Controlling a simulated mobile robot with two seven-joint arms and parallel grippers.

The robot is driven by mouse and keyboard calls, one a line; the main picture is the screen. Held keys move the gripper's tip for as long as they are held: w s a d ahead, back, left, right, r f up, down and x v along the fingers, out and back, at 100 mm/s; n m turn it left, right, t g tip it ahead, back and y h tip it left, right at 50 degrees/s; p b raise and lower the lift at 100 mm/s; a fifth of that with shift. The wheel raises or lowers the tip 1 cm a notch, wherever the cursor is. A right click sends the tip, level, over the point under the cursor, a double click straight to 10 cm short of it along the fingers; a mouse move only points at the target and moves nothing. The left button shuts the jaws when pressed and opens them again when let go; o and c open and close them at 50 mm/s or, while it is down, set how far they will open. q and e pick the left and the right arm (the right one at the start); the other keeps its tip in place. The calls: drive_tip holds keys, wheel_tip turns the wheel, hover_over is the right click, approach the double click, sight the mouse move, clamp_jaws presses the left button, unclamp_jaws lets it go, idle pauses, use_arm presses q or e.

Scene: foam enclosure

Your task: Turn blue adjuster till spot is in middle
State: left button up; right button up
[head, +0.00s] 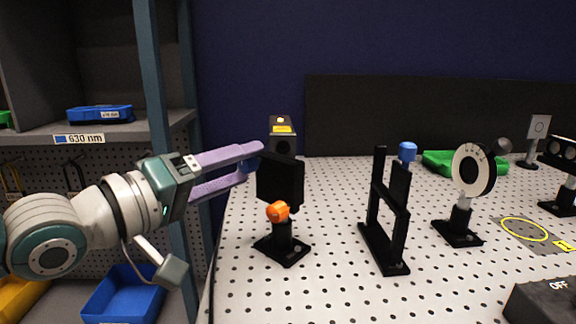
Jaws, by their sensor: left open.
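A blue adjuster (407,150) sits on top of a black upright frame (404,215) right of centre. An orange knob (278,211) is on the front of another black mount (283,245), nearer my left arm. My right gripper is not in view.
A black box with a yellow label (282,135) stands behind the orange-knob mount. A round white-ringed mount (473,172), green tray (450,162) and OFF-marked box (545,298) are on the perforated table (330,290). Shelving with a teal post (152,80) is left.

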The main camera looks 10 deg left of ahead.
use_arm(q)
clamp_jaws()
idle(0.3)
drive_tip(key=shift+m, duration=0.4)
drive_tip(key=m, duration=0.4)
drive_tip(key=m+p, duration=0.1)
drive_tip(key=m, duration=0.3)
drive_tip(key=shift+m, duration=0.3)
drive_tip(key=m, duration=0.9)
idle(0.3)
